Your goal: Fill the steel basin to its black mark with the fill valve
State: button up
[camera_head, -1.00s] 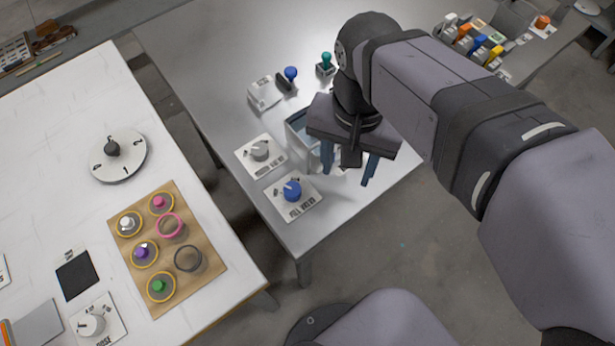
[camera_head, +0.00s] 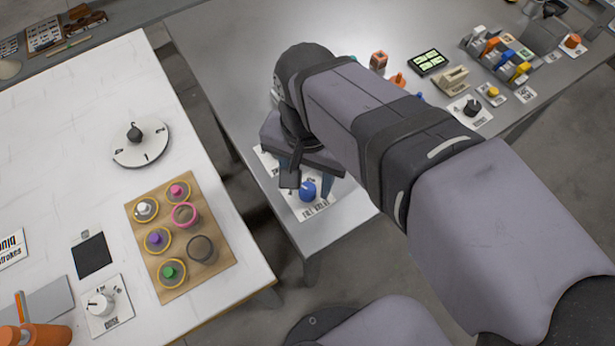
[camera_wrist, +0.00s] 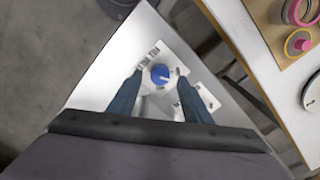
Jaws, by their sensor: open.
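The fill valve is a blue knob (camera_head: 307,190) on a white labelled plate (camera_head: 316,212) near the front corner of the steel table. In the wrist view the blue knob (camera_wrist: 160,74) sits just beyond and between my two dark blue fingertips. My gripper (camera_wrist: 158,78) is open, pointing down, with nothing between its fingers. In the head view my gripper (camera_head: 310,182) hangs over the valve, and I cannot tell whether it touches. The steel basin is hidden behind my arm in the head view. A second plate (camera_wrist: 207,96) lies partly behind a finger.
A white table (camera_head: 60,130) stands at the left with a dial (camera_head: 142,149) and a wooden board (camera_head: 215,262) of ringed pots. Several small items, including a black knob (camera_head: 472,107), stand at the steel table's back right. A gap separates the tables.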

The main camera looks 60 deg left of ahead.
aim_at(307, 192)
jog(key=shift+f, duration=1.4)
jog(key=c, duration=1.1)
jog(key=shift+o, duration=0.2)
jog(key=shift+r+n+p, duration=0.25)
jog(key=shift+n+p, duration=0.65)
jog(key=shift+p, duration=0.15)
jog(key=shift+f+n+p, duration=0.25)
jog(key=shift+n+p, duration=0.4)
jog(key=shift+n, duration=0.55)
jog(key=o, duration=1.1)
jog(key=shift+c, duration=0.2)
